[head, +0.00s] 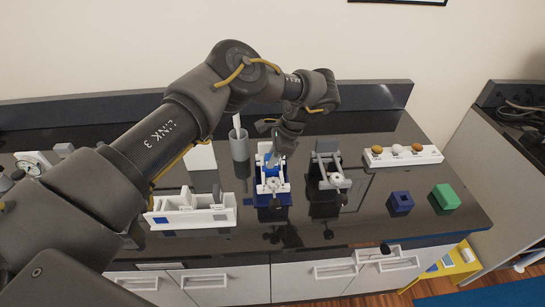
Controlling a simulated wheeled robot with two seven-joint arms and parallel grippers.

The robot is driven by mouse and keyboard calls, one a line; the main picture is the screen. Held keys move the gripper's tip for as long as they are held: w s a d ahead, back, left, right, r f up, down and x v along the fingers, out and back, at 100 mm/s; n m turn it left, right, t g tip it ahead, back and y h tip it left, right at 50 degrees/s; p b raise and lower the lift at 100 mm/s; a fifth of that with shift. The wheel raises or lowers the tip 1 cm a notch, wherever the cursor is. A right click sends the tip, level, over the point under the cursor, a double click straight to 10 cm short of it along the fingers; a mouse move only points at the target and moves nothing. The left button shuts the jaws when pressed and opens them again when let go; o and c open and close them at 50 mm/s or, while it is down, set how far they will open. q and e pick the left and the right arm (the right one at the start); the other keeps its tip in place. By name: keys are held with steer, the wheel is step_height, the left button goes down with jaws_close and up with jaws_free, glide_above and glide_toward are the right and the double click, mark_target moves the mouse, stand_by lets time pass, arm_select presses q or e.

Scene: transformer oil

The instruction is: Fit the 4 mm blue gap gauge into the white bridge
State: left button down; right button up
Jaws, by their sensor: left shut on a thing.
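The white bridge (282,188) stands on a dark blue base near the middle of the counter. My left gripper (277,152) is directly over its back part, pointing down. It is shut on a small blue piece, which looks like the blue gap gauge (272,166). The gauge is at the bridge's upper part, between its white sides as seen from here. The gripper partly hides it, and I cannot tell whether it is seated or just above. My right gripper is not in view.
A white holder (221,217) with a blue square and a grey piece stands to the left. A grey-and-black fixture (328,172) stands just right of the bridge. A grey cup (239,146), a switch strip (402,156), a blue block (401,203) and a green block (444,198) are around.

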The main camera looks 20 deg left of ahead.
arm_select(q)
steer(key=shift+f, duration=0.2)
steer(key=c, duration=1.3)
jaws_free()
steer(key=p+v, duration=0.2)
steer(key=v, duration=0.9)
steer(key=shift+s+a+p, duration=0.1)
steer(key=shift+p, duration=0.2)
